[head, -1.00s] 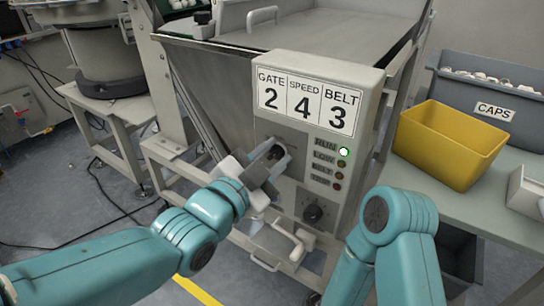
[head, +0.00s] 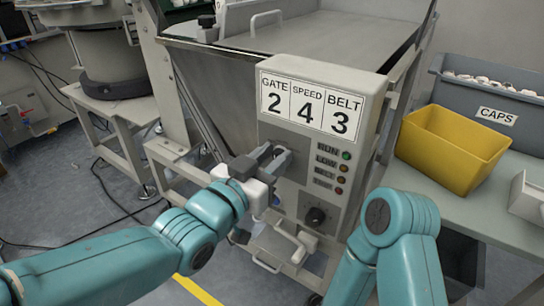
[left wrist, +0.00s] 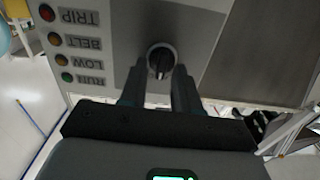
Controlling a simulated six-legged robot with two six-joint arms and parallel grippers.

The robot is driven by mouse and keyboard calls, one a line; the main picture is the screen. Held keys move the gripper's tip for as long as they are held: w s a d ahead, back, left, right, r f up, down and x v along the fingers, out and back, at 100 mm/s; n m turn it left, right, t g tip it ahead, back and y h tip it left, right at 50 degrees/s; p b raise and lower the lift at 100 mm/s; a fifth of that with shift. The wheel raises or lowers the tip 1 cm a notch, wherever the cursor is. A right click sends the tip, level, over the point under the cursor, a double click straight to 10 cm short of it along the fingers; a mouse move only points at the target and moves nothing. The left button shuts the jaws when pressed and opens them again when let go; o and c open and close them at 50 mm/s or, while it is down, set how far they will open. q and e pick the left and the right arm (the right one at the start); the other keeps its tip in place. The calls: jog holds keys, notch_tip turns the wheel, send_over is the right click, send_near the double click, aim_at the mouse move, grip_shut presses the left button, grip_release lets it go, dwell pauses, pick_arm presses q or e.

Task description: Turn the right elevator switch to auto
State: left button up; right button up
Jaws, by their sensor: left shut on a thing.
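A grey control box (head: 300,78) stands ahead with GATE 2, SPEED 4, BELT 3 on its face. My left gripper (head: 276,160) is at a dark switch on the panel's upper left. In the left wrist view the black switch knob (left wrist: 160,58) sits between the two fingers (left wrist: 158,78), which are shut on it. Its light pointer line runs roughly up and down there. A second black knob (head: 315,215) is lower on the panel, untouched.
Indicator lamps (head: 344,168) labelled RUN, LOW, BELT and TRIP run beside the switch. A yellow bin (head: 452,150) and a grey CAPS bin (head: 500,85) stand on the right-hand table. A pale handle (head: 295,243) sticks out below the box.

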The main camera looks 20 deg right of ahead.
dwell(0.5)
pick_arm(q)
jog(key=o, duration=1.1)
jog(key=shift+c, duration=0.2)
jog(key=p+v, duration=0.2)
jog(key=v, duration=1.4)
jog(key=shift+s+p, duration=0.15)
jog(key=shift+p, duration=0.2)
jog(key=shift+a+f, duration=0.1)
jog(key=shift+a, duration=0.1)
